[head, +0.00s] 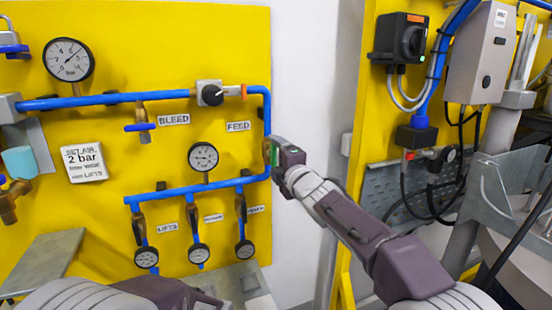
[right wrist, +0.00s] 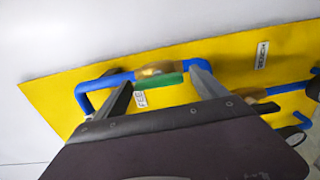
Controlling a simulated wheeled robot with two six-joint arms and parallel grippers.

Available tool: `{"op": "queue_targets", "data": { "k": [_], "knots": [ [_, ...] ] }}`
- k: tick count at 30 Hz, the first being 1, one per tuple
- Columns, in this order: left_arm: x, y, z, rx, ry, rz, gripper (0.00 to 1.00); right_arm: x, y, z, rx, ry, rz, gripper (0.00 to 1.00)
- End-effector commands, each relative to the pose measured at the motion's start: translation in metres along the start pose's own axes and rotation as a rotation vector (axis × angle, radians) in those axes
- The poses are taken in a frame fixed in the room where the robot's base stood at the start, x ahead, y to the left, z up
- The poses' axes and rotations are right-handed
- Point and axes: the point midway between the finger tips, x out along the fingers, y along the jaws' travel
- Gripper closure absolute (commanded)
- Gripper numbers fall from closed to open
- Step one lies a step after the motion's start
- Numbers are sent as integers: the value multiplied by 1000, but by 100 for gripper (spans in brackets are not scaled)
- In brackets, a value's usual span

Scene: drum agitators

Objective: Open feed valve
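The FEED label (head: 238,126) is on the yellow panel, beside the vertical blue pipe at its right edge. My right gripper (head: 274,152) is at that pipe, below the label, and hides most of the feed valve. A bit of green handle shows there. In the right wrist view the feed valve has a brass body (right wrist: 155,70) and a green handle (right wrist: 155,83) lying roughly along the pipe. My right gripper's fingers are apart, one toward each end of the handle; I cannot tell whether they touch it. My left arm is low in the head view; its fingers are unclear.
A bleed valve with a blue handle (head: 140,127) and a black knob (head: 211,94) are on the upper pipe. Gauges (head: 203,156) stand on and below the lower blue pipe (head: 185,191). A second yellow panel with a grey box (head: 480,55) is to the right.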

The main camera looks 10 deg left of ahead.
Motion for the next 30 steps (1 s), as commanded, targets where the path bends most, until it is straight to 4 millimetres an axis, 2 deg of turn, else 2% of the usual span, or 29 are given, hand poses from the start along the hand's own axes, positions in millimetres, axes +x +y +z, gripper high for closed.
{"op": "queue_targets", "data": {
  "k": [11, 14, 18, 22, 25, 30],
  "knots": [
    [4, 0, 0, 0, 0, 0, 67, -5, 0, 0, 2, 0, 4, 13],
    [14, 0, 2, 0, 0, 0, 67, -19, -2, 0, 2, 0, 5, 13],
    [26, 0, 3, 0, 0, 0, 67, -49, -3, 0, 2, -1, 5, 13],
    [31, -1, 3, 0, 0, 0, 67, -74, -1, 0, 1, -1, 4, 13],
    [32, -1, 3, 0, 0, 0, 67, -86, 0, 0, 2, 0, 2, 13],
    [32, -1, 3, 0, 0, 0, 67, -91, 0, 0, 2, 0, 1, 13]
  ]
}}
